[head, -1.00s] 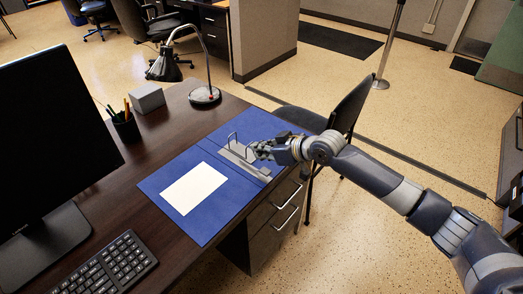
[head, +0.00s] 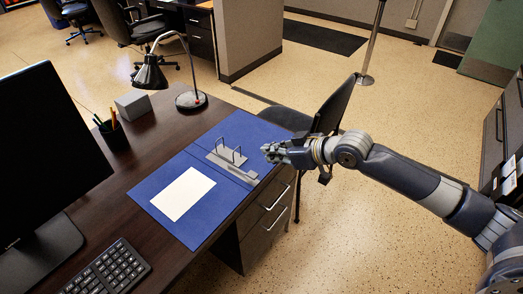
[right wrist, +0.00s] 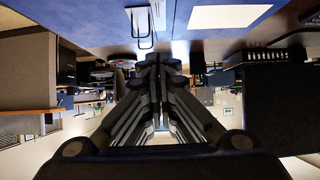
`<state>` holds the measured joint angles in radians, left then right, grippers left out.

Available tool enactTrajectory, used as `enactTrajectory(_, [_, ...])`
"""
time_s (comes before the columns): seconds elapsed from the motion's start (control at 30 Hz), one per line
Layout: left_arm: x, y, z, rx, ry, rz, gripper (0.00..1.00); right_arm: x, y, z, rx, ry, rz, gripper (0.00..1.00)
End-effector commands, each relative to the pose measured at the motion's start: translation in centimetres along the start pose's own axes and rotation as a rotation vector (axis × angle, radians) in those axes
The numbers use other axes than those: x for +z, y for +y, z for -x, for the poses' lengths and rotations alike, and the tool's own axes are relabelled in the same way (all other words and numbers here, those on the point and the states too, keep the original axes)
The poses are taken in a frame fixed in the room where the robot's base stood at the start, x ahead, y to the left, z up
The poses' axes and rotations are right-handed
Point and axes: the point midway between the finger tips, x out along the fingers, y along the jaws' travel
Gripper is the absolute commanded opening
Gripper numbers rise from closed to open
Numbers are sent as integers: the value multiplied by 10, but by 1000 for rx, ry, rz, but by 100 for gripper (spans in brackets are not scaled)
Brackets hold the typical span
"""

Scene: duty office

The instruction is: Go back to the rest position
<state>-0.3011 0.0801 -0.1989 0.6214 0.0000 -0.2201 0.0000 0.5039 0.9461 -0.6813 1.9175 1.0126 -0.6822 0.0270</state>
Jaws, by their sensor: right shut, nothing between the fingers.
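My right gripper (head: 270,153) reaches in from the right in the head view and hangs just past the right edge of the desk's blue folder. It is shut and empty, and its fingers (right wrist: 158,62) are together in the right wrist view. The gripper is apart from the clip. My left gripper does not show.
The dark desk (head: 150,150) holds a monitor (head: 45,150), a keyboard (head: 105,272), a pen cup (head: 113,134), a grey box (head: 133,104) and a lamp (head: 191,99). A dark chair (head: 333,106) stands close behind my right arm. Open floor (head: 430,130) lies to the right.

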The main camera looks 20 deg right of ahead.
Motion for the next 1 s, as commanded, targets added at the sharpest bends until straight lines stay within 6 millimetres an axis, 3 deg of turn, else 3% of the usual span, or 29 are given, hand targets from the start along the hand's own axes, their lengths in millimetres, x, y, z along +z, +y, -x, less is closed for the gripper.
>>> enactTrajectory(0.6, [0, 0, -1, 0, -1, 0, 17, 2, 0, 6, 0, 0, -1, 0])
enactTrajectory(0.73, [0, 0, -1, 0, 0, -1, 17, 12, 9, -3, 22, -3, -20, 0])
enactTrajectory(0.87, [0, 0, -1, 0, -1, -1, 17, 58, 40, -33, 102, -21, -86, 0])
enactTrajectory(1.0, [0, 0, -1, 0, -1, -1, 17, 153, 70, -68, 222, -86, -173, 0])
